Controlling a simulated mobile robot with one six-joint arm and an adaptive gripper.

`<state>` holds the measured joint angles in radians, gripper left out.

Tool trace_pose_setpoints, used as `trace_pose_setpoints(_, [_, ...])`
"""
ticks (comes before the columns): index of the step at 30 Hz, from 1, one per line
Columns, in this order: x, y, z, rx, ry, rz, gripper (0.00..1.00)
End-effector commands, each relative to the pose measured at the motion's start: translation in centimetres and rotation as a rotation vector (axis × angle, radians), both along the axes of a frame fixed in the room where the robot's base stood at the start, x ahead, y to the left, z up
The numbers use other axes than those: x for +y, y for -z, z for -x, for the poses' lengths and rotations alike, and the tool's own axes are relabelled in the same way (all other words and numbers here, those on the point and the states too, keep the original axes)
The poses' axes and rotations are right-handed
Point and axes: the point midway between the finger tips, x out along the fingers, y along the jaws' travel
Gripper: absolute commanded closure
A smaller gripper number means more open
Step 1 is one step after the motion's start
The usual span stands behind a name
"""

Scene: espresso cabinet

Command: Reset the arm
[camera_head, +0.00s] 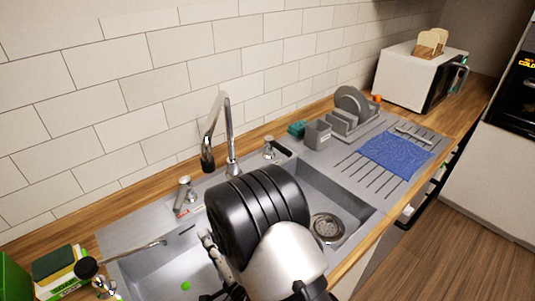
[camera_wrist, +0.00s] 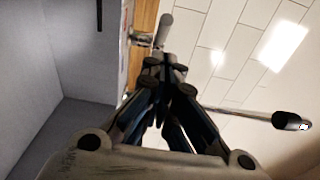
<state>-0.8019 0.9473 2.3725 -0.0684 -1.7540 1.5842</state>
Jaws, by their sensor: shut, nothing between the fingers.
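My gripper (camera_wrist: 168,72) is shut and empty in the wrist view, its dark fingers meeting near the middle of the picture. Behind the fingers are white wall tiles (camera_wrist: 265,60) and a metal tap part (camera_wrist: 240,112) with a dark end. In the camera_head view, my black and silver arm stands over the grey sink, near the bottom middle, and covers part of it. The fingertips are hard to make out there.
A tall tap (camera_head: 230,130) rises behind the sink (camera_head: 350,190). A grey dish rack (camera_head: 355,115), a blue cloth (camera_head: 395,153) and a white microwave (camera_head: 405,75) stand to the right. A green-and-white box (camera_head: 62,272) is at the lower left. The floor at right is clear.

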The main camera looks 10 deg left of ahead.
Motion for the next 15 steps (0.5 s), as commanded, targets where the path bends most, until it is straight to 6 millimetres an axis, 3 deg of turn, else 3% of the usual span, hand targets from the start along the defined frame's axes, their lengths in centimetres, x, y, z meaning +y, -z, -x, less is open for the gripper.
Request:
trace_pose_setpoints(4, [-0.2, -0.4, -0.6, -0.008, 0.011, 0.018, 1.00])
trace_pose_setpoints(8, [-1.5, -2.1, -3.4, -0.040, 0.062, 0.127, 1.00])
trace_pose_setpoints(11, [-3.9, -4.2, -6.4, -0.070, 0.119, 0.283, 1.00])
trace_pose_setpoints(15, [-9.1, -7.1, -9.5, -0.088, 0.181, 0.535, 1.00])
